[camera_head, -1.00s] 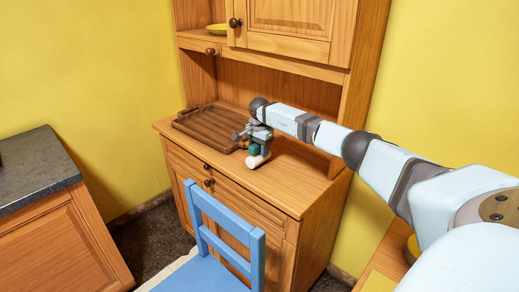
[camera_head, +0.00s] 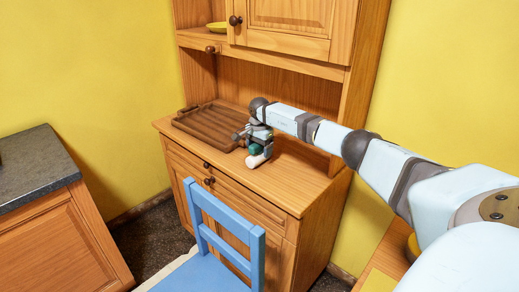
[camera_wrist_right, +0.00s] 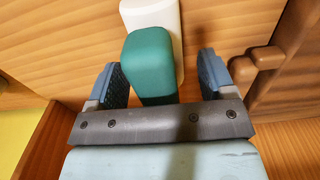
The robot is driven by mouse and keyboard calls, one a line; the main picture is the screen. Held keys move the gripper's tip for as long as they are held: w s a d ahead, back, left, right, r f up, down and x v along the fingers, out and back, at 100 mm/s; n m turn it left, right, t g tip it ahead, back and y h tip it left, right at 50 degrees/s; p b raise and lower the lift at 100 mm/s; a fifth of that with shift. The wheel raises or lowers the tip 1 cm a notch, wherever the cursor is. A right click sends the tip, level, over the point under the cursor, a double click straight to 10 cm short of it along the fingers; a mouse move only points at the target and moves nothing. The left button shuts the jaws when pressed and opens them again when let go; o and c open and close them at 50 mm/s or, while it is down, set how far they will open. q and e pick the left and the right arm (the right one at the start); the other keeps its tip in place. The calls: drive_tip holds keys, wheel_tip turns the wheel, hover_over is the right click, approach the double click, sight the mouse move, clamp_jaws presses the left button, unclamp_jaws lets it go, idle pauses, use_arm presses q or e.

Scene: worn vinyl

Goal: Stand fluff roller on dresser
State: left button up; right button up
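The fluff roller has a green part (camera_wrist_right: 152,62) and a white part (camera_wrist_right: 155,14); its white end (camera_head: 258,160) also shows in the head view, low over the front of the dresser top (camera_head: 285,180). I cannot tell whether it stands, leans or lies there. My right gripper (camera_wrist_right: 163,80) is at the roller, with its blue-grey fingers on either side of the green part. A gap shows between the green part and the right-hand finger, so the gripper looks open around it. My left gripper is in neither view.
A brown slatted tray (camera_head: 205,128) lies on the dresser just left of my right gripper. A blue chair (camera_head: 225,235) stands in front. The upper cabinet (camera_head: 290,25) overhangs the back. The dresser top right of the roller is clear.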

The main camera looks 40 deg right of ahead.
drive_tip(key=shift+r, duration=0.15)
idle(0.5)
drive_tip(key=shift+r+p, duration=2.25)
drive_tip(key=shift+r, duration=1.6)
wheel_tip(320, 180, up, 14)
drive_tip(key=b, duration=0.1)
drive_tip(key=shift+f, duration=0.15)
